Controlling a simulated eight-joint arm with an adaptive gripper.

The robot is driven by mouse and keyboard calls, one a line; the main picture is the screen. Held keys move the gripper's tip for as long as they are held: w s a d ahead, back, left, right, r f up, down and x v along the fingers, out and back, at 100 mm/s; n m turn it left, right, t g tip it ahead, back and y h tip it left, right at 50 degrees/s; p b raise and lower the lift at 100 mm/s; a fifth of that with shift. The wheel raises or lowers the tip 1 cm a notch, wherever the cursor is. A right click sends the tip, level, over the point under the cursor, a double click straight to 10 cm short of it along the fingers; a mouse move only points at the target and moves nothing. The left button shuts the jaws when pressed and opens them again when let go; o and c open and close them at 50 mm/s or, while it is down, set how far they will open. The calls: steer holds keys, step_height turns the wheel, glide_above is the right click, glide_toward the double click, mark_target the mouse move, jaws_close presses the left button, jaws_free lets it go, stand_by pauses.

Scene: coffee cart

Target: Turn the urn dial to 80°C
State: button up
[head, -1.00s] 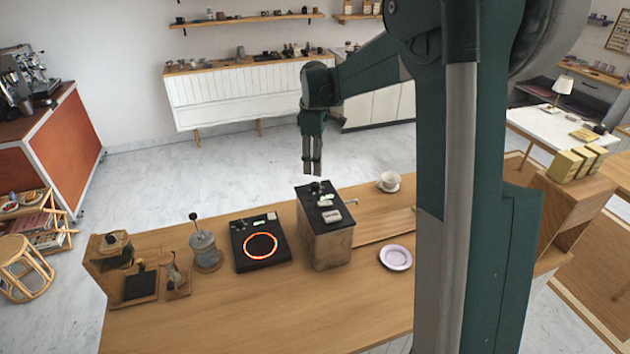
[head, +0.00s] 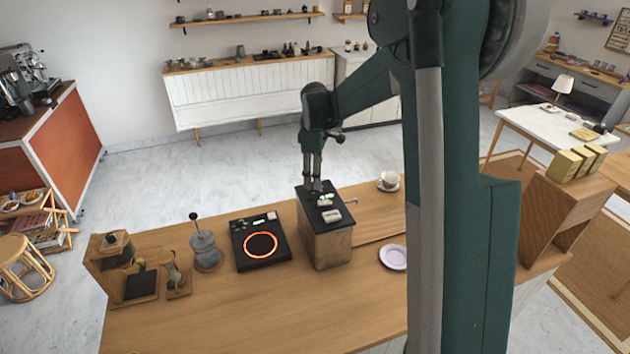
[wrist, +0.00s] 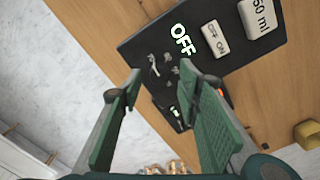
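The urn (head: 326,245) is a box with grey-brown sides and a black top, standing on the wooden counter. In the wrist view its black top panel (wrist: 205,65) shows a lit "OFF" display (wrist: 183,40), an ON/OFF switch (wrist: 215,39) and a "50 ml" button (wrist: 260,16). Small pale marks lie near the fingertips; the dark dial is hard to make out there. My gripper (head: 312,187) points down at the far-left end of the urn top, hiding the dial in the head view. In the wrist view my gripper (wrist: 160,78) has its fingers apart; contact cannot be told.
A hot plate with a glowing orange ring (head: 261,245) stands left of the urn. A white cup (head: 389,179) on a saucer and a lilac plate (head: 393,257) are to its right. A press (head: 205,250) and a grinder (head: 112,250) stand farther left. The front counter is clear.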

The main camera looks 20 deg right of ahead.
steer(key=shift+f, duration=0.8)
steer(key=c, duration=0.9)
steer(key=shift+m, duration=0.4)
steer(key=m+b, duration=0.2)
steer(key=m, duration=0.3)
steer(key=shift+b, duration=0.4)
steer(key=m+b, duration=0.1)
steer(key=m, duration=0.5)
steer(key=shift+b, duration=0.3)
